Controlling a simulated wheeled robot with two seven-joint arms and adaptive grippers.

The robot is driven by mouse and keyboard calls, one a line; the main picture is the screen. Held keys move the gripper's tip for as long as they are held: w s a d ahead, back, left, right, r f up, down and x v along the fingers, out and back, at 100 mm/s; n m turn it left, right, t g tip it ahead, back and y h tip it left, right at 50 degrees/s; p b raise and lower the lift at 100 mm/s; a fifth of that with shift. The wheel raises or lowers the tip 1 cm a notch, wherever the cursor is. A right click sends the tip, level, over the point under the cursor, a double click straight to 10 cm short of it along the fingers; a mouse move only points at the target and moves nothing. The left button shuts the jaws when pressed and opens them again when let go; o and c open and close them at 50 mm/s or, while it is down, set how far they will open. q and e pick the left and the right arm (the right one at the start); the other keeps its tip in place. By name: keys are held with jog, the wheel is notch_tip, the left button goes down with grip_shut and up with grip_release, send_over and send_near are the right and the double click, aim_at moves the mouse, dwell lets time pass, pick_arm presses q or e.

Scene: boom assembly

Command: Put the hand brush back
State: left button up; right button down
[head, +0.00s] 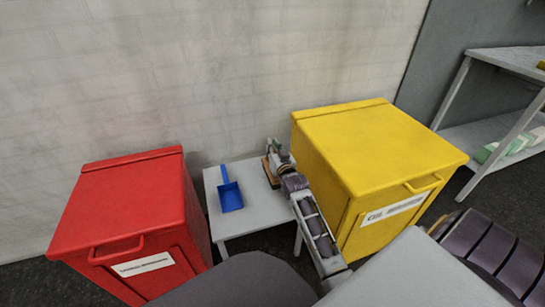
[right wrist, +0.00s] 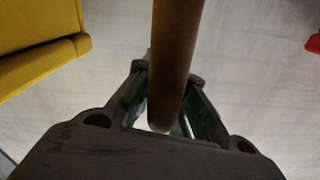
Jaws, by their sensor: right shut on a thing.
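The hand brush (head: 269,171) shows in the head view as a small brown wooden shape at the right side of a small grey table. In the right wrist view its brown handle (right wrist: 177,45) runs from the top edge down between the fingers. My right gripper (head: 278,156) is shut on the brush; the fingers also show in the right wrist view (right wrist: 170,108). The gripper hides part of the brush, and I cannot tell whether it touches the table. A blue dustpan (head: 230,195) lies on the table, left of the brush. My left gripper is out of view.
The small grey table (head: 255,217) stands against the white wall between a red bin (head: 125,205) and a yellow bin (head: 375,145). The yellow bin is close beside my right arm. A grey shelf (head: 510,58) stands at the far right.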

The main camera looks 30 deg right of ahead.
dwell(0.3)
jog(key=shift+f+b, duration=0.5)
jog(key=shift+f, duration=0.45)
jog(key=shift+f+b, duration=0.35)
jog(key=shift+f, duration=0.45)
jog(key=shift+f, duration=0.15)
jog(key=c, duration=1.5)
grip_release()
jog(key=shift+s, duration=0.1)
